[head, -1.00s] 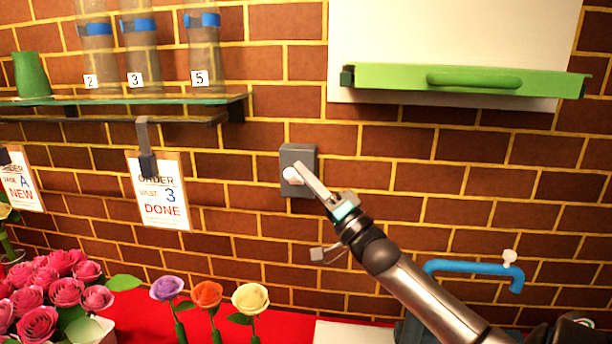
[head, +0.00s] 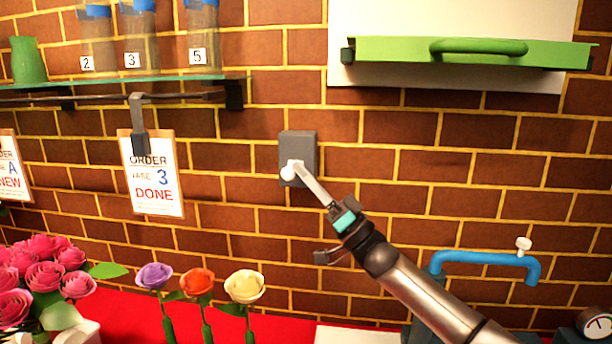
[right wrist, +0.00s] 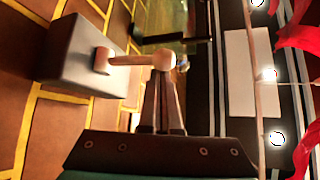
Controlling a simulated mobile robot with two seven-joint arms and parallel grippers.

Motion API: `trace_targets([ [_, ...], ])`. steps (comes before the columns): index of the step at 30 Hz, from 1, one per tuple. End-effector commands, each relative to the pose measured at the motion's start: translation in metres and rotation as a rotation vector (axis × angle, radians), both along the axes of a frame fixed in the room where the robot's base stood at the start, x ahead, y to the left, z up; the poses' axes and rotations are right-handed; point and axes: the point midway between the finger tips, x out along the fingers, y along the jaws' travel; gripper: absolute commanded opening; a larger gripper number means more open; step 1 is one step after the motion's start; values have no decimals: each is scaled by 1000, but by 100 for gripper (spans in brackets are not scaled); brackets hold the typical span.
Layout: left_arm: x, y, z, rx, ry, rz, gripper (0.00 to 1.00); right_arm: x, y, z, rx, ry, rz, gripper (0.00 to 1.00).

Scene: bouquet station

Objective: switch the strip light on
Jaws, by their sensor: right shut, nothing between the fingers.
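The switch is a grey box (head: 298,145) on the brick wall with a white knob (head: 288,173) on a short lever. The knob shows low on the box in the head view. In the right wrist view the lever (right wrist: 128,60) sticks out from the grey box (right wrist: 75,65) and ends in the round knob (right wrist: 160,56). My right gripper (head: 300,168) is shut and empty, its fingertips (right wrist: 165,72) at the knob and seeming to touch it. My left gripper is out of view. I cannot pick out the strip light with certainty.
A glass shelf (head: 160,80) with numbered vases is at upper left, with order cards (head: 155,185) hanging below. Roses (head: 245,287) stand on the red table below. A blue tap (head: 480,257) is at lower right.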

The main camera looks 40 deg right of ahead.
Motion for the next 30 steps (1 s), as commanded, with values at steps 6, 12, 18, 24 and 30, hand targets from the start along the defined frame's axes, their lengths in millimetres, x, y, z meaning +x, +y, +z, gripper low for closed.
trace_targets([
  [6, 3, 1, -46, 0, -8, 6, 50, 0, 0, -20, -131, -104, -2, 0],
  [12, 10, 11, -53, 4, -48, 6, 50, 0, 1, -21, -197, -155, 0, 0],
  [18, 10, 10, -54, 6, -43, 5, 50, 0, 1, -21, -195, -155, 1, 0],
  [24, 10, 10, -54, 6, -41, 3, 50, 0, 1, -21, -191, -153, 0, 0],
  [30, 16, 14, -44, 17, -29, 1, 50, 0, 1, -15, -158, -127, 1, 0],
])
